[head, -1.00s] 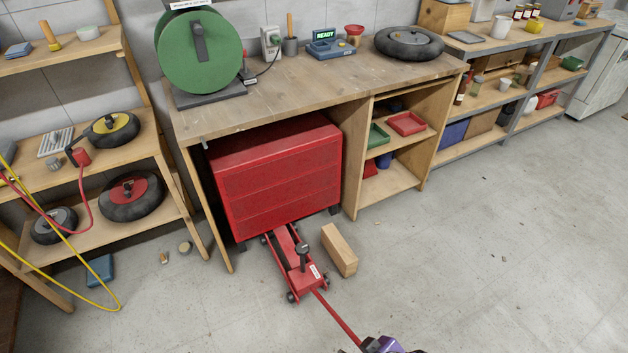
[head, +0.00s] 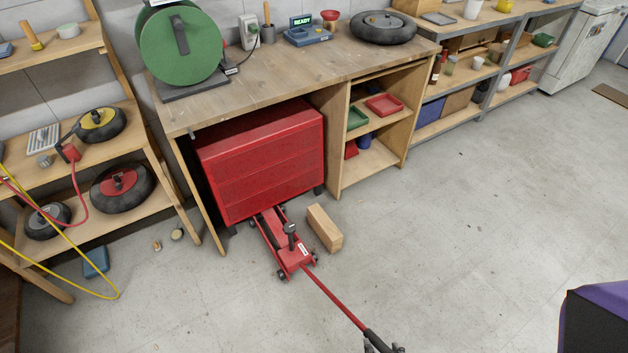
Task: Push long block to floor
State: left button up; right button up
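A long pale wooden block (head: 324,228) lies on the concrete floor, just right of the red floor jack (head: 287,245) and apart from it. The jack's long red handle (head: 335,298) slopes toward the bottom edge and ends in a black grip. Dark gripper fingertips (head: 383,347) show on both sides of that grip, cut off by the bottom edge. They seem to belong to my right gripper, but how tightly they close is not visible. A purple and black part of my own body fills the lower right corner. My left gripper is out of view.
The jack reaches under a red cabinet (head: 264,165) below the wooden workbench (head: 290,75). A shelf (head: 95,215) with wheels and a yellow hose (head: 60,270) stands at left. The floor to the right is mostly clear.

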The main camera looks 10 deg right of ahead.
aim_at(326, 230)
jog(key=i+l+u, duration=0.3)
jog(key=i, duration=0.15)
jog(key=i+l+u, duration=0.3)
jog(key=i, duration=0.2)
jog(key=j, duration=0.1)
